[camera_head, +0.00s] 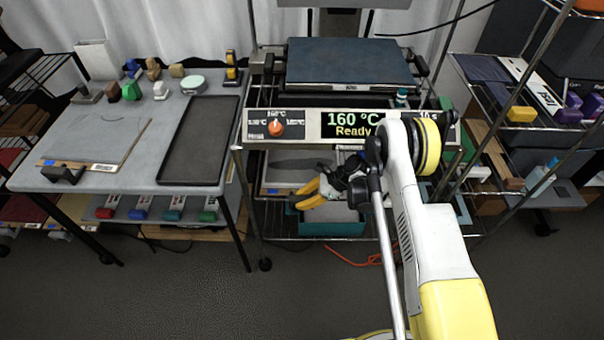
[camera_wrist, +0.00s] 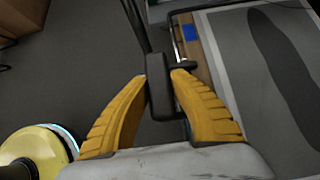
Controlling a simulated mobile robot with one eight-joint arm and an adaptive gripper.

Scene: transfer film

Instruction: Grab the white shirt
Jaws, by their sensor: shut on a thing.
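In the wrist view, my gripper (camera_wrist: 161,82) has its two yellow fingers closed on a black handle (camera_wrist: 160,92). The handle is at the edge of a flat board with a wooden rim (camera_wrist: 190,48) and a blue tag (camera_wrist: 190,33). A pale sheet (camera_wrist: 225,55) with a dark grey shape lies on the board; I cannot tell for certain that it is the white shirt. In the head view, my gripper (camera_head: 298,195) points left at the lower shelf under the heat press, by the front edge of a grey board (camera_head: 290,170). My wrist hides part of that shelf.
The heat press (camera_head: 350,65) reads 160 °C, Ready, above my gripper. A table (camera_head: 140,115) on the left holds a similar board (camera_head: 95,135), a black tray (camera_head: 198,140) and small coloured items. A wire rack with a yellow block (camera_head: 522,114) stands at right. Metal posts flank the shelf.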

